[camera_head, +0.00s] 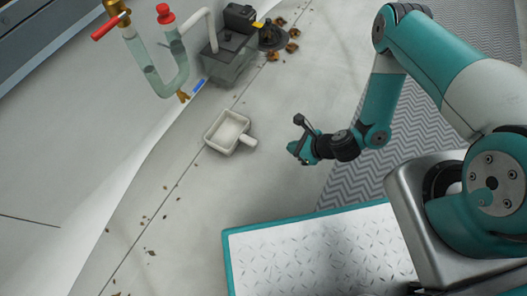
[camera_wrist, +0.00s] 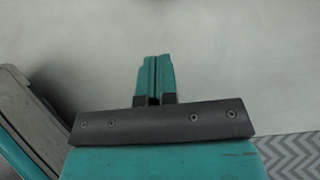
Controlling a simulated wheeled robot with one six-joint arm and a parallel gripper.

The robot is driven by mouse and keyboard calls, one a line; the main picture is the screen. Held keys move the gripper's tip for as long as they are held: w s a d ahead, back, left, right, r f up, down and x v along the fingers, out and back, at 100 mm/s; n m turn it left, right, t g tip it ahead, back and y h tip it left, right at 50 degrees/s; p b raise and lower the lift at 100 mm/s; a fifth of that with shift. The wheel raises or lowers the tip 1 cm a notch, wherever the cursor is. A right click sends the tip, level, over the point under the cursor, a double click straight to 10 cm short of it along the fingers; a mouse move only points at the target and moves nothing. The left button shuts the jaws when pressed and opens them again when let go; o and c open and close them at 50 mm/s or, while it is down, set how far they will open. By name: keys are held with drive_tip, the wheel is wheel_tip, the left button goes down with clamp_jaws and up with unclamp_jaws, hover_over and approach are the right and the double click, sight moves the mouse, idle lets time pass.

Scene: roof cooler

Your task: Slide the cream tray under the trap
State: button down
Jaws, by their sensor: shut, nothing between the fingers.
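The cream tray (camera_head: 209,137), a small square dish with a short handle on its right side, lies on the grey floor in the head view. The trap (camera_head: 158,84) is a clear U-shaped tube above and to the left of the tray, with a brass fitting at its upper left and a small brass outlet low on its right. The tray is not beneath the trap; it sits apart, lower right in the picture. My gripper (camera_head: 295,152) is shut and empty, to the right of the tray's handle and apart from it. In the wrist view its closed fingers (camera_wrist: 154,80) show over bare grey floor.
A red-handled valve (camera_head: 108,27) and a red cap (camera_head: 165,13) top the trap. A clear box with a black pump (camera_head: 232,45) stands right of it. A dark drain (camera_head: 271,37) with brown leaves lies behind. Floor between gripper and tray is clear.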

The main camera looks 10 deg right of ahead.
drive_tip(key=b+x, duration=0.2)
drive_tip(key=x, duration=0.1)
drive_tip(key=b+x, duration=0.3)
drive_tip(key=x, duration=0.1)
drive_tip(key=b+x, duration=0.2)
drive_tip(key=x, duration=0.2)
drive_tip(key=shift+s+d+f, duration=0.15)
drive_tip(key=shift+s+f, duration=0.05)
drive_tip(key=shift+s, duration=0.1)
drive_tip(key=shift+w+a+r+b, duration=0.25)
drive_tip(key=shift+w+a+b, duration=0.6)
drive_tip(key=shift+a, duration=0.15)
drive_tip(key=shift+w+a+r, duration=0.15)
drive_tip(key=shift+w+a, duration=0.15)
drive_tip(key=shift+a, duration=0.15)
